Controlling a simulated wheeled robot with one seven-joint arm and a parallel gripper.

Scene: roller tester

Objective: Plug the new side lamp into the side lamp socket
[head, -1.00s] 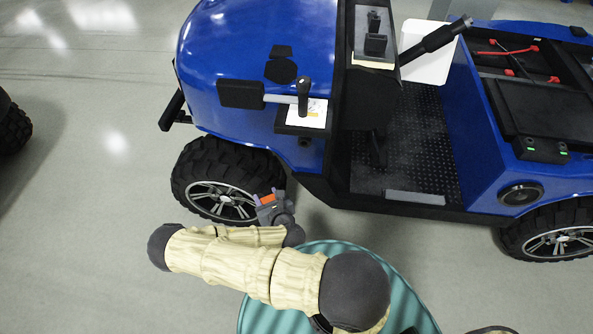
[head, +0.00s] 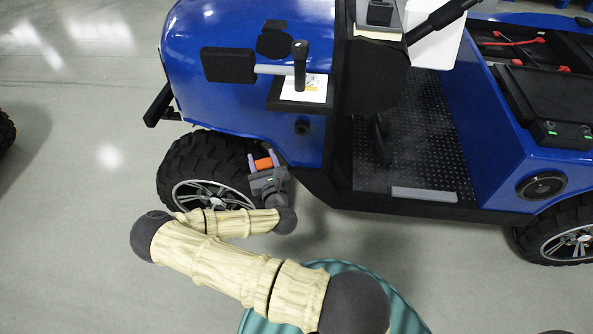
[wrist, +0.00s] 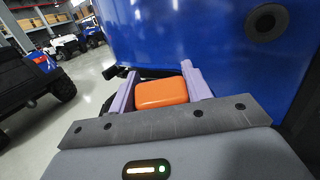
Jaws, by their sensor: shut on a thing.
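The new side lamp is an orange block (head: 264,163), and it also shows in the wrist view (wrist: 162,93). My gripper (head: 263,159) is shut on it, with one purple finger on each side. In the head view they are in front of the blue vehicle's side, near the front wheel. A round dark recess (head: 303,127), which looks like the side lamp socket, is in the blue body panel, up and to the right of the lamp. It shows at the upper right of the wrist view (wrist: 266,22). The lamp is apart from it.
The front wheel (head: 212,180) stands just behind my gripper. A black side shelf with a paper label (head: 303,88) juts out above the recess. The black step edge (head: 425,205) runs to the right. Open floor (head: 75,220) lies to the left.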

